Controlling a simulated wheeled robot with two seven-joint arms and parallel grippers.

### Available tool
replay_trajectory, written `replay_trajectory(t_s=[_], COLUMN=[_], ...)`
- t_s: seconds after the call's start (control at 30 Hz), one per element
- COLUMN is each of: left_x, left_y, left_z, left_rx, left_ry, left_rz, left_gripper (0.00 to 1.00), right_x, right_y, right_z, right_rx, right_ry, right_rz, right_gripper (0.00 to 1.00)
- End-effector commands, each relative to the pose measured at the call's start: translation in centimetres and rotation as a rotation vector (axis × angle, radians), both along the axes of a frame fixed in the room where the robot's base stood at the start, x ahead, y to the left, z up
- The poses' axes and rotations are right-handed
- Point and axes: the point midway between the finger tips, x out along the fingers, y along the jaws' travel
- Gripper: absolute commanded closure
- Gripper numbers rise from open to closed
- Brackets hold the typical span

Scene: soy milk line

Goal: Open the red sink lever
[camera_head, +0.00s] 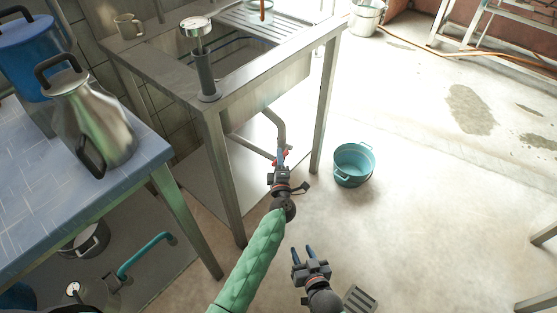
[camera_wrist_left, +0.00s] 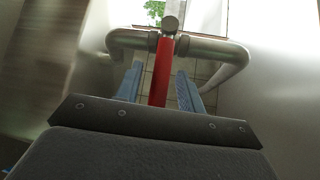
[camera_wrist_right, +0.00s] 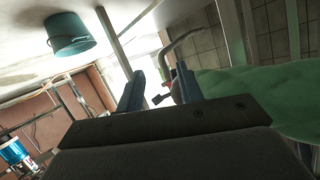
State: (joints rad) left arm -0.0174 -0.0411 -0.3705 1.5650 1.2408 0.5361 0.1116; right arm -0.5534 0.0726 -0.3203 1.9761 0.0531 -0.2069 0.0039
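The red sink lever (camera_wrist_left: 162,72) sits on a metal pipe (camera_wrist_left: 215,47) below the sink. In the head view a small red part of it (camera_head: 287,152) shows at my left gripper's tips. My left gripper (camera_head: 280,163) is open, one finger on each side of the lever, with gaps visible in the left wrist view (camera_wrist_left: 160,76). Part of the lever's near end is hidden by the gripper body. My right gripper (camera_head: 303,254) is open and empty, lower over the floor. It also shows open in the right wrist view (camera_wrist_right: 158,82).
The metal sink (camera_head: 235,65) stands above, its front leg (camera_head: 222,170) left of my left arm. A teal bucket (camera_head: 353,165) is on the floor to the right. A blue-topped table (camera_head: 60,215) with a metal jug (camera_head: 95,120) is at left. Floor at right is mostly clear.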

Motion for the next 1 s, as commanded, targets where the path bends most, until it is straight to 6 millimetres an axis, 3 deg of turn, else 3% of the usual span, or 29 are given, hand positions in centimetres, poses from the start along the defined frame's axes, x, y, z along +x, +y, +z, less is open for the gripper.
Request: replay_trajectory(t_s=[0.17,0.37,0.77,1.0], left_x=[0.0,0.0,0.0,-0.1], left_y=[0.0,0.0,0.2,0.8], left_z=[0.0,0.0,-0.1,-0.4], left_rx=[0.0,0.001,-0.002,-0.011], left_ry=[0.0,0.0,-0.003,-0.017], left_rz=[0.0,0.0,0.0,0.001], left_gripper=[0.63,1.0,1.0,1.0], right_x=[0.0,0.0,0.2,3.2], right_y=[0.0,0.0,0.1,0.3], right_z=[0.0,0.0,0.5,8.0], right_rx=[0.0,-0.001,0.004,0.052], right_ry=[0.001,0.002,-0.024,-0.248], right_rz=[0.0,0.0,-0.001,-0.018], right_gripper=[0.64,0.64,0.64,0.64])
